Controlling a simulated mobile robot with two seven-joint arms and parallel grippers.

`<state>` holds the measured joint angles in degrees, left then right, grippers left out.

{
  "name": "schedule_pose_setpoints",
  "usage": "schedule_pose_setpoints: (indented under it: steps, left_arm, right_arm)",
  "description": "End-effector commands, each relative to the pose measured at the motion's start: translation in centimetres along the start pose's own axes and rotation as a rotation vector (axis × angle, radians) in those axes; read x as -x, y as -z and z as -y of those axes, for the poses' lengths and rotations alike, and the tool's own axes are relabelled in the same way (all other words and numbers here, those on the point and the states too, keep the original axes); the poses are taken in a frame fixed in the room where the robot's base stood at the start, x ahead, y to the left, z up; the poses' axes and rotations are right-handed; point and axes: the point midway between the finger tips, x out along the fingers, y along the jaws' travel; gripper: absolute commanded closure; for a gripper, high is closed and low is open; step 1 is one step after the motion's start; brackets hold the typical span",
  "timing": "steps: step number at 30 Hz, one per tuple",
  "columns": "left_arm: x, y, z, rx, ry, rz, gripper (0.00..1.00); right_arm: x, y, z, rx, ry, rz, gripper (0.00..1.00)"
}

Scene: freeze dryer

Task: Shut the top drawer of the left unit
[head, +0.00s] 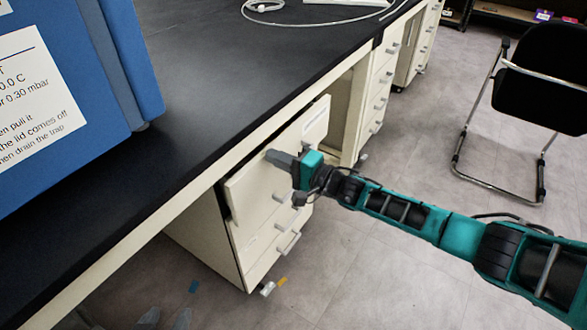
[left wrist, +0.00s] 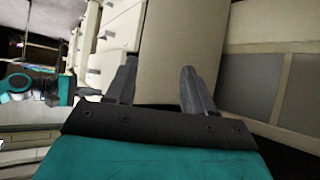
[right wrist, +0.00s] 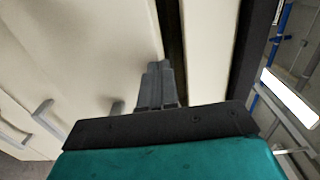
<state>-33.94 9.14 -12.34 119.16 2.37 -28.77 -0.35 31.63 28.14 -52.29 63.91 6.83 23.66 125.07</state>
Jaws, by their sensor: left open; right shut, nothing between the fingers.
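The left unit (head: 236,243) is a cream drawer cabinet under the dark bench. Its top drawer (head: 250,183) stands out a little, with a dark gap behind its front. My right gripper (head: 270,155) is shut and empty, its fingertips at the face of that drawer front near the upper edge. The right wrist view shows the shut fingers (right wrist: 158,68) over the cream drawer front (right wrist: 95,45), beside the dark gap; I cannot tell whether they touch. My left gripper (left wrist: 157,82) is open and empty in the left wrist view, and is outside the head view.
A blue machine (head: 60,90) with a printed label stands on the black bench top (head: 215,60). Another drawer unit (head: 378,95) stands further along the bench. A black chair (head: 540,80) is at the right. The grey floor (head: 400,170) in front of the drawers is open.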

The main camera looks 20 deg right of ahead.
Motion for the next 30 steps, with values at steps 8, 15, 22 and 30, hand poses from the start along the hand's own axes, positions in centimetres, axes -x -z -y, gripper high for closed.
schedule_pose_setpoints:
  steps: [8,15,22,30]
  left_arm:
    - [-0.7,0.3,-0.9,0.021,-0.016,-0.014,0.47]
    - [-0.7,0.6,-1.0,0.020,-0.020,-0.021,0.47]
    - [-0.7,0.7,-1.0,0.019,-0.020,-0.023,0.47]
    - [-0.6,0.8,-0.9,0.014,-0.018,-0.019,0.47]
  right_arm:
    - [-3.3,0.0,-0.2,0.000,0.001,0.000,1.00]
    - [-4.1,0.0,0.0,-0.001,0.000,-0.001,1.00]
    - [-4.2,0.0,0.2,0.000,0.002,-0.002,1.00]
    - [-4.1,-0.2,0.4,-0.001,0.004,-0.002,1.00]
